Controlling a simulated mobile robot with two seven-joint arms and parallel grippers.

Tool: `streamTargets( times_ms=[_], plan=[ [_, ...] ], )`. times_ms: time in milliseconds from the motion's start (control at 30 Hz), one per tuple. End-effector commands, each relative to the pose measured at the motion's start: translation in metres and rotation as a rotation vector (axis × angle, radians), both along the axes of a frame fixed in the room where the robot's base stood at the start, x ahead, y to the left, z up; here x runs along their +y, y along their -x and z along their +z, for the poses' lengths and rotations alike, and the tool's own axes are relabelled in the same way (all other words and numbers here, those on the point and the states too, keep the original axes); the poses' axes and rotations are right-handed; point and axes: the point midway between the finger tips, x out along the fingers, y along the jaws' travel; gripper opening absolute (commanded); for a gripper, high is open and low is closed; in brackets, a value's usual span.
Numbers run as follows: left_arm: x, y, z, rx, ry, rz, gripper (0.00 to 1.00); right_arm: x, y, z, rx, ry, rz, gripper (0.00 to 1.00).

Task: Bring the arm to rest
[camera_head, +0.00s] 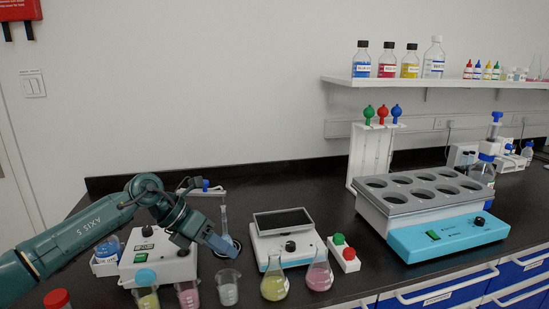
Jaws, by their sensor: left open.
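My left arm comes in from the left over the bench, bent at its wrist. My left gripper (222,244) points down and to the right. It is open, above the clear beaker (228,290) at the bench front and next to the thin-necked glass flask (225,225). I see nothing held in it, though the gap between its fingers is small in this view. My right gripper is not in view.
A white device (150,268) stands under my left arm. A balance (283,238), conical flasks (274,284) and beakers with coloured liquid (187,294) crowd the bench front. A multi-hole heating unit (448,236) stands right. The black bench (290,183) is clearer at the back.

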Motion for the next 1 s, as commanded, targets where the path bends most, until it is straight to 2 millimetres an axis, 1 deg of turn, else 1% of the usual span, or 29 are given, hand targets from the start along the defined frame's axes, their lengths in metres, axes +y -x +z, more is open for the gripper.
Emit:
streamTargets(
  times_ms=[33,100,133,200,267,300,367,433,467,500,567,600,667,700,767,800,867,900,967,1000],
  plan=[
    [-0.041,0.014,-0.004,0.011,0.162,-0.001,0.49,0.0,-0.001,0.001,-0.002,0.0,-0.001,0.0],
    [-0.085,0.028,0.005,0.03,0.4,0.044,0.49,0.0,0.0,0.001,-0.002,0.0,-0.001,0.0],
    [-0.099,0.034,0.012,0.043,0.5,0.072,0.49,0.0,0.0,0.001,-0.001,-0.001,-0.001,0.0],
    [-0.122,0.044,0.029,0.091,0.728,0.162,0.49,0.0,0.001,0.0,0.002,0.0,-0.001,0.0],
    [-0.131,0.049,0.043,0.146,0.913,0.264,0.49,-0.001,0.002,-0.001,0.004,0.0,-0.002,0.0],
    [-0.131,0.05,0.052,0.19,1.032,0.343,0.49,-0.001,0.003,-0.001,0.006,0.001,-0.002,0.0],
    [-0.124,0.05,0.06,0.262,1.195,0.478,0.49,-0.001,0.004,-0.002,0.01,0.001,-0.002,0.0],
    [-0.105,0.048,0.061,0.359,1.367,0.664,0.49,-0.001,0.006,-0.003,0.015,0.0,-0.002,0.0],
    [-0.095,0.047,0.059,0.402,1.431,0.749,0.49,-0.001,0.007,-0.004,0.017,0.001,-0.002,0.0],
    [-0.08,0.046,0.052,0.463,1.51,0.871,0.49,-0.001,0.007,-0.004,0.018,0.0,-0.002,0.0],
    [-0.055,0.048,0.036,0.557,1.609,1.065,0.49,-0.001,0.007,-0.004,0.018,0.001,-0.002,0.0],
    [-0.037,0.051,0.021,0.623,1.661,1.202,0.49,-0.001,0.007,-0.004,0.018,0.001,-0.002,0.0],
    [-0.011,0.061,-0.007,0.723,1.718,1.419,0.49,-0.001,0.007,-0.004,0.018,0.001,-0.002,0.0],
    [0.005,0.072,-0.028,0.789,1.738,1.568,0.49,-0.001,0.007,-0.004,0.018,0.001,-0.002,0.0],
    [0.028,0.093,-0.061,0.889,1.744,1.799,0.49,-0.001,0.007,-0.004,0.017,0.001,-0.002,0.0],
    [0.041,0.111,-0.082,0.951,1.731,1.947,0.49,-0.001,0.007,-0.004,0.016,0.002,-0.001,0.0],
    [0.056,0.138,-0.109,1.03,1.695,2.145,0.49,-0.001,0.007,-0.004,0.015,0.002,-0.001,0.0],
    [0.064,0.156,-0.124,1.073,1.659,2.26,0.49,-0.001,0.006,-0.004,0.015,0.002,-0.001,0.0],
    [0.072,0.181,-0.142,1.126,1.605,2.402,0.49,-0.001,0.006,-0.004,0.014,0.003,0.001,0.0],
    [0.075,0.196,-0.151,-1.144,-1.552,-2.46,0.49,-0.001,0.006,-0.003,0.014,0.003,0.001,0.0]
  ],
)
